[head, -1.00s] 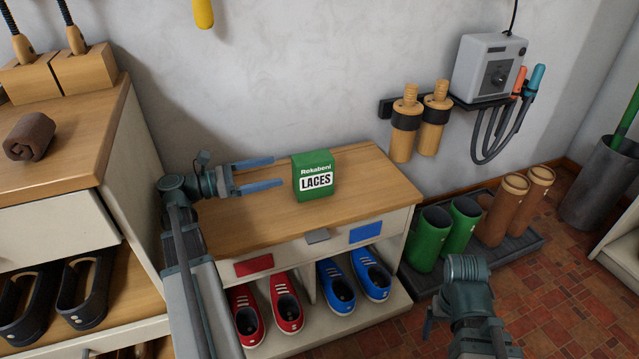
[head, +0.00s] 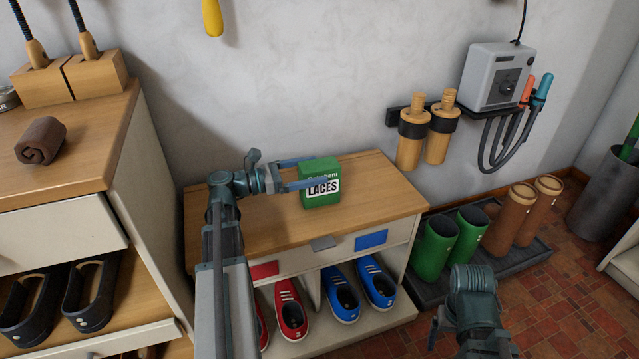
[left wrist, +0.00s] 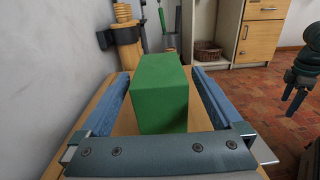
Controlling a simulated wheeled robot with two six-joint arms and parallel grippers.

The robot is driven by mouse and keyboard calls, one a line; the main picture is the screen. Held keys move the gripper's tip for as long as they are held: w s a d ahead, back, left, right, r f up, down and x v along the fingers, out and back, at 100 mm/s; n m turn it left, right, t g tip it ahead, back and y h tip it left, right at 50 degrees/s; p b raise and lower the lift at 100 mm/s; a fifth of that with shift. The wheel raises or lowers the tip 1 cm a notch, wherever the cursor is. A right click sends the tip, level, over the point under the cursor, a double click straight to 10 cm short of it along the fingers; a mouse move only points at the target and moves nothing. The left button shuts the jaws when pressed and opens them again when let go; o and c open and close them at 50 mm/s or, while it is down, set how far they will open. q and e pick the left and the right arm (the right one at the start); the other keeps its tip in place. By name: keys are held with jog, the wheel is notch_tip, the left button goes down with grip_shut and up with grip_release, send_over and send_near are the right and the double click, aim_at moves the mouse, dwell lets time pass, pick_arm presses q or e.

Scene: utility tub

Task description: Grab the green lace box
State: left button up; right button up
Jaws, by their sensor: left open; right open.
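The green lace box (head: 320,195), with a white "LACES" label, stands upright on the wooden top of the low shoe cabinet (head: 245,222). My left gripper (head: 307,172) reaches in from the left with its jaws open. Its fingers lie on either side of the box, one behind it and one across its front. In the left wrist view the box (left wrist: 162,92) sits between the two blue fingers, with a gap visible on each side. My right gripper (head: 435,330) is low at the right, away from the box; its fingers are mostly hidden.
Red shoes (head: 291,308) and blue shoes (head: 342,292) sit in the cabinet below. A taller cabinet (head: 60,200) stands close on the left. Green boots (head: 437,243) and brown boots (head: 510,218) stand on a dark tray at the right. The cabinet top beside the box is clear.

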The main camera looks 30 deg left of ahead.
pick_arm(q)
jog(key=shift+x, duration=1.15)
jog(key=c, duration=1.5)
jog(key=shift+r, duration=0.1)
